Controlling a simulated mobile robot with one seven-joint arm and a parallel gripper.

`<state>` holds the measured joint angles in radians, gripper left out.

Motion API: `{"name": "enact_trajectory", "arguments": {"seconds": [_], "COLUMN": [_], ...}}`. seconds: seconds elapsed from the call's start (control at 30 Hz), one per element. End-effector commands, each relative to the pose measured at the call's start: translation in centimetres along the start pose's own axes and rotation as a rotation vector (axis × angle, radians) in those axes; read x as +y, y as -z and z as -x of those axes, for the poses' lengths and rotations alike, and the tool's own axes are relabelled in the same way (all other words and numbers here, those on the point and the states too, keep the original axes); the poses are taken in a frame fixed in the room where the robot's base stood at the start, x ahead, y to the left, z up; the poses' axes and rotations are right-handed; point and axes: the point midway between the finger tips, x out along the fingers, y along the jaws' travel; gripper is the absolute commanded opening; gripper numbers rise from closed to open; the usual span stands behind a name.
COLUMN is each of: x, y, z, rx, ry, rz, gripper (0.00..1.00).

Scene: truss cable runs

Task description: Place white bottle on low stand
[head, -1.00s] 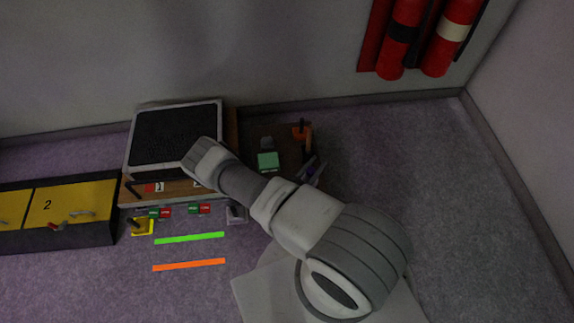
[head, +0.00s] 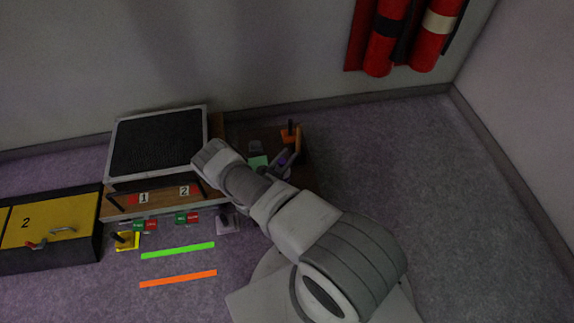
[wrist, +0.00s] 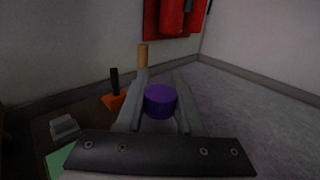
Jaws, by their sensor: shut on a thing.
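My gripper (wrist: 160,88) shows in the wrist view with its two grey fingers either side of a round purple cap (wrist: 160,98). It is shut on this thing, whose pale body below the cap is mostly hidden; it appears to be the white bottle. In the head view my gripper (head: 284,163) is small and partly behind my arm, over the dark brown low surface (head: 303,178) right of the wooden bench. That surface may be the low stand; I cannot tell for sure.
An orange block with a black handle (wrist: 114,100), a grey item (wrist: 64,127) and a green block (wrist: 58,160) are on the brown surface. A tan post (wrist: 143,56) rises by the left finger. Yellow-fronted drawers (head: 48,218) stand left. Floor at right is clear.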

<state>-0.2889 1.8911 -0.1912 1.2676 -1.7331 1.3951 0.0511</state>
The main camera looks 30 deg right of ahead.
Motion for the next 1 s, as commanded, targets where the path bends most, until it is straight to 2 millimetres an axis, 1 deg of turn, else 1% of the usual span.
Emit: {"name": "enact_trajectory", "arguments": {"seconds": [0.07,0.2,0.3,0.53,0.67,0.7,0.83,0.87,1.0], "x": [0.0,-0.1,-0.1,0.0,-0.1,-0.1,-0.1,-0.1,-0.1], "y": [0.8,3.1,4.0,3.8,4.1,4.2,4.1,4.1,4.1], "z": [-0.1,0.0,-0.1,0.0,0.0,0.0,0.0,0.0,0.0], "rx": [-0.001,0.000,-0.001,-0.001,-0.002,0.000,0.000,0.000,0.000], "ry": [0.002,0.002,0.002,0.000,0.000,0.000,0.001,0.001,0.001], "rz": [-0.001,-0.001,-0.001,0.000,0.000,-0.001,0.000,0.000,0.000], "gripper": [0.00,0.00,0.00,0.00,0.00,0.40,0.63,0.66,0.66]}}
